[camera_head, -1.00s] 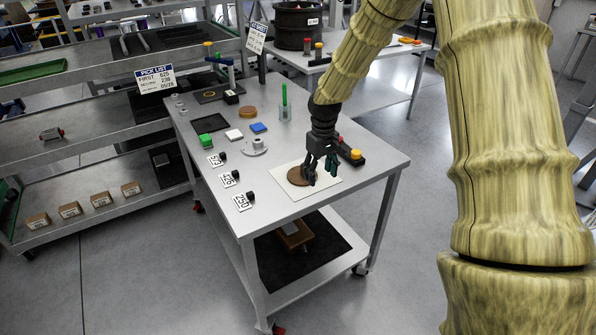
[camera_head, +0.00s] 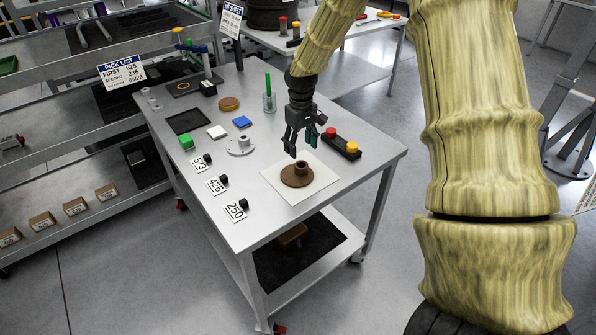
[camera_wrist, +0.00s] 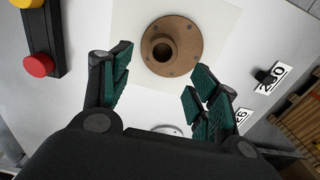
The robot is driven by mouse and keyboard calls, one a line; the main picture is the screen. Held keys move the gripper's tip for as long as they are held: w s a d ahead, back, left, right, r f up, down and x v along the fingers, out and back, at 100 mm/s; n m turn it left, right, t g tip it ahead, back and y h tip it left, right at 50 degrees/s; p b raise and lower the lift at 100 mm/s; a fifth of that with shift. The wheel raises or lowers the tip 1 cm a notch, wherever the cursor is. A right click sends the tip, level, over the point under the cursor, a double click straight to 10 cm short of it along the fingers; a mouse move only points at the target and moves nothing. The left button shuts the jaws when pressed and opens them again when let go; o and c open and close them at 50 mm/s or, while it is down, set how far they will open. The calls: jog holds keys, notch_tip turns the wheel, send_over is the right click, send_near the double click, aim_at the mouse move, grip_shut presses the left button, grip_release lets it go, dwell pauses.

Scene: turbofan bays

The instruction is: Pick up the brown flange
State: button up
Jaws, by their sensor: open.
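The brown flange (camera_head: 297,175) is a round disc with a raised hollow hub. It lies flat on a white sheet (camera_head: 325,179) near the front of the grey table. In the wrist view the brown flange (camera_wrist: 172,47) shows whole, with its bore and bolt holes, ahead of the fingertips. My gripper (camera_head: 301,150) is open and empty, pointing down above the table, just behind the flange in the head view. In the wrist view the green-padded fingers of my gripper (camera_wrist: 160,68) are spread wide, with the flange beyond them and not touched.
A black box with red and yellow buttons (camera_head: 341,145) stands right of the gripper. A grey flange (camera_head: 240,146) lies to the left. Number cards (camera_head: 217,185) line the left edge. A green pen in a clear cup (camera_head: 269,98) stands farther back. The front corner is clear.

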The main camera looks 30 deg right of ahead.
aim_at(301, 165)
jog(key=f, duration=0.2)
jog(key=w+f, duration=0.1)
jog(key=shift+a, duration=0.3)
jog(key=shift+s+f, duration=0.1)
jog(key=shift+s+d+f+p, duration=0.15)
jog(key=shift+s+p, duration=0.25)
jog(key=shift+p, duration=0.15)
jog(key=shift+s+d+f+p, duration=0.15)
jog(key=shift+f+p, duration=0.35)
jog(key=shift+f, duration=0.7)
jog(key=shift+s+a+f+p, duration=0.15)
jog(key=shift+f+p, duration=0.3)
jog(key=shift+f, duration=0.75)
jog(key=shift+d, duration=0.1)
grip_shut()
